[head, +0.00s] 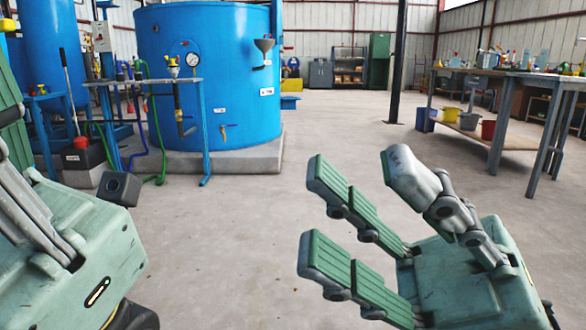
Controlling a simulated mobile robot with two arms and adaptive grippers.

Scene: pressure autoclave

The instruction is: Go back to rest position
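My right gripper (365,215) is in the lower right of the head view. Its green-padded fingers are spread apart from the opposing grey finger, with only floor seen between them, so it is open and empty. My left gripper (62,215) is cut off at the left edge. Its body and some finger links show, and a dark fingertip stands out beside it, but its grip is mostly out of frame. Neither gripper touches anything that I can see.
A large blue tank (215,85) with a gauge (193,60) stands on a concrete plinth (250,158) ahead, with a pipe stand (203,135) before it. A workbench (510,80) with buckets below is at right, near a dark post (399,70). The middle floor (340,130) is clear.

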